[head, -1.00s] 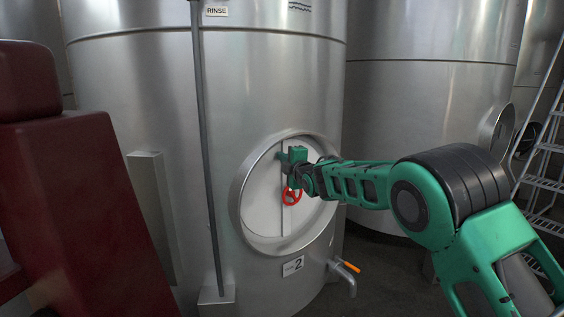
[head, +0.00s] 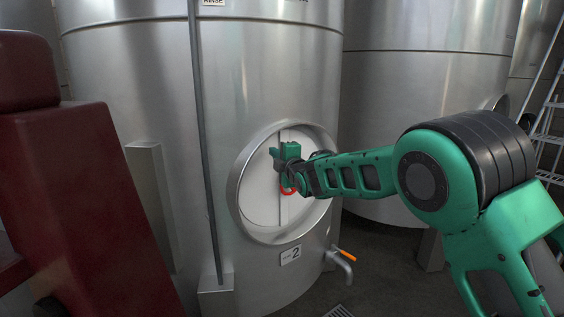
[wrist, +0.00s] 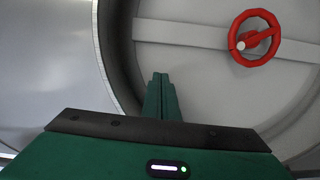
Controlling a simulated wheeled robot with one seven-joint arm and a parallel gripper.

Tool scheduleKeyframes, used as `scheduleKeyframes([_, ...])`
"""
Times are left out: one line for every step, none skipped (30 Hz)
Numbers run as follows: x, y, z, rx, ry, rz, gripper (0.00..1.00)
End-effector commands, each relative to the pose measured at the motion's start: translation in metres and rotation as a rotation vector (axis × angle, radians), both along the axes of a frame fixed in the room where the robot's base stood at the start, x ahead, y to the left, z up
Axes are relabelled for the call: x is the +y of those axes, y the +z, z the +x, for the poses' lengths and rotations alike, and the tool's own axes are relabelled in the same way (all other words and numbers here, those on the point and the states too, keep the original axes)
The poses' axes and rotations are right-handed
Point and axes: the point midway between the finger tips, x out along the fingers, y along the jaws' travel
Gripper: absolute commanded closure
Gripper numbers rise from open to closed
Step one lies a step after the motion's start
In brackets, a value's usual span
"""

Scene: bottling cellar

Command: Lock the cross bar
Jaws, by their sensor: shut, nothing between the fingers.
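The cross bar (head: 281,212) runs upright across the pale round door (head: 260,200) of tank 2. It shows as a grey strip (wrist: 185,35) in the wrist view. A red handwheel (wrist: 254,38) with a pale knob sits on the bar; in the head view the wheel (head: 288,190) is partly hidden by my wrist. My gripper (head: 273,153) is in front of the door, above the wheel in the head view. Its green fingers (wrist: 160,80) are together and empty, and appear apart from the wheel. Whether they touch the door or bar, I cannot tell.
A thick metal rim (head: 238,202) surrounds the door. A tap with an orange handle (head: 343,254) sticks out at lower right. A vertical pipe (head: 203,150) runs left of the door. A dark red object (head: 85,210) stands at the near left, a ladder (head: 545,135) at right.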

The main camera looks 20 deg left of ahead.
Motion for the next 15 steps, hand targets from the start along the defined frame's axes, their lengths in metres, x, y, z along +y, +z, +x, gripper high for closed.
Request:
scheduleKeyframes([-0.007,0.001,-0.007,0.001,-0.001,-0.001,1.00])
scheduleKeyframes([-0.010,0.001,-0.011,0.000,-0.001,0.000,1.00])
scheduleKeyframes([-0.014,0.002,-0.016,0.000,0.000,0.001,1.00])
scheduleKeyframes([-0.017,0.001,-0.020,0.001,0.000,0.000,1.00])
scheduleKeyframes([-0.020,0.001,-0.023,0.001,0.000,0.001,1.00])
scheduleKeyframes([-0.023,0.001,-0.028,0.000,0.001,0.001,1.00])
scheduleKeyframes([-0.026,0.001,-0.030,0.001,0.001,0.001,1.00])
scheduleKeyframes([-0.028,0.001,-0.033,0.001,0.001,0.002,1.00])
scheduleKeyframes([-0.030,0.001,-0.036,0.001,0.001,0.002,1.00])
scheduleKeyframes([-0.032,0.001,-0.038,0.001,0.001,0.001,1.00])
scheduleKeyframes([-0.033,0.001,-0.040,0.001,0.001,0.001,1.00])
scheduleKeyframes([-0.035,0.001,-0.042,0.001,0.001,0.001,1.00])
scheduleKeyframes([-0.036,0.000,-0.043,0.001,0.001,0.001,1.00])
scheduleKeyframes([-0.036,0.000,-0.043,0.001,0.001,0.001,1.00])
scheduleKeyframes([-0.037,0.001,-0.044,0.001,0.002,0.001,1.00])
